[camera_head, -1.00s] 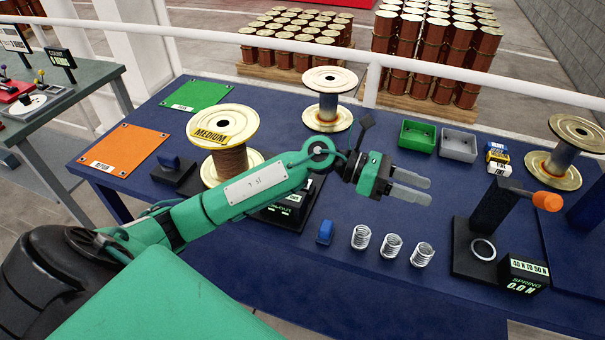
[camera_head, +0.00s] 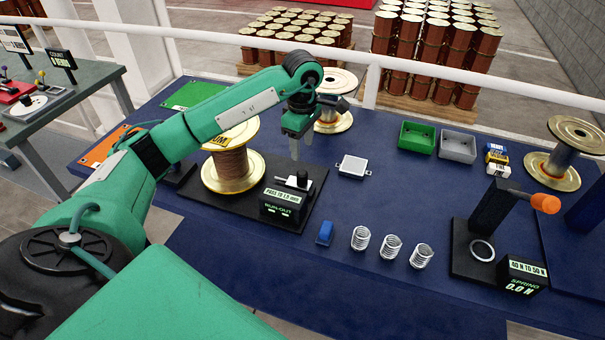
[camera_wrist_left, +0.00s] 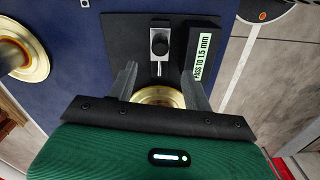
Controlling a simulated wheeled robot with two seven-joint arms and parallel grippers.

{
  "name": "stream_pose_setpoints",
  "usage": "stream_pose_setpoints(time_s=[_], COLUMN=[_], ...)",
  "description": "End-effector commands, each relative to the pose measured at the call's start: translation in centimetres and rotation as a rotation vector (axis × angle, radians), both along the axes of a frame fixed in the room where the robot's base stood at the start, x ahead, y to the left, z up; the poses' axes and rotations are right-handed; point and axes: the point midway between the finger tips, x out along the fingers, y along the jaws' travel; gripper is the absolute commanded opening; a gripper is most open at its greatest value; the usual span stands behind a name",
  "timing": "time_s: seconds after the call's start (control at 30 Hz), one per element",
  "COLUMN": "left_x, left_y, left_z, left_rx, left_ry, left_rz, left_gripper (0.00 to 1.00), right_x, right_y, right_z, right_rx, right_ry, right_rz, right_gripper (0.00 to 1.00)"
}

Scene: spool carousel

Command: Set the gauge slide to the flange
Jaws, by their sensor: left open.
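The gauge slide (camera_head: 298,182) is a small metal block with a dark knob on a rail, on a black base plate (camera_head: 317,192); it also shows in the left wrist view (camera_wrist_left: 160,45). The spool with the MEDIUM label stands left of it on the same plate, its lower brass flange (camera_head: 218,183) a short gap from the slide. My left gripper (camera_head: 296,152) points down above the slide, open and empty. In the left wrist view its fingers (camera_wrist_left: 162,78) are spread, with part of a brass flange (camera_wrist_left: 160,96) between them. My right gripper is not in view.
The runout display box (camera_head: 283,206) stands in front of the slide. A white box (camera_head: 354,166), a blue block (camera_head: 325,233) and several springs (camera_head: 391,246) lie to the right. Another spool (camera_head: 336,82) stands behind my gripper.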

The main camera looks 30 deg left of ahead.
Motion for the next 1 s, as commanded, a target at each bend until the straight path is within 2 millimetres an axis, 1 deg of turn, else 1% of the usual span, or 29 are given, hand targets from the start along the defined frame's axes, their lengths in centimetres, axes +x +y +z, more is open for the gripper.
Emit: stream_pose_setpoints(time_s=[0.03,0.4,0.53,0.6,0.73,1.0], left_x=[-0.1,-0.1,-0.1,-0.1,0.0,0.0], left_y=[0.0,-0.1,-0.1,-0.1,-0.1,-0.1], left_z=[-0.8,-8.0,-9.9,-10.7,-11.4,-11.6], left_rx=[-0.001,-0.004,-0.004,-0.004,-0.004,-0.003], left_ry=[0.005,0.004,0.002,0.002,0.000,-0.001], left_rz=[0.000,0.000,0.001,0.000,0.000,0.000], left_gripper=[0.51,0.51,0.51,0.51,0.51,0.51], right_x=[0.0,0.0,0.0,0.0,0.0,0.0], right_y=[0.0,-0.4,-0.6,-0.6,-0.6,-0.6], right_z=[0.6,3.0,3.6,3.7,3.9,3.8], right_rx=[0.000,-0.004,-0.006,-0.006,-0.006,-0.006], right_ry=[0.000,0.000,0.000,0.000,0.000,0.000], right_rz=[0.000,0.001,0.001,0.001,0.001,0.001], right_gripper=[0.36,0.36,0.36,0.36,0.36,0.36])
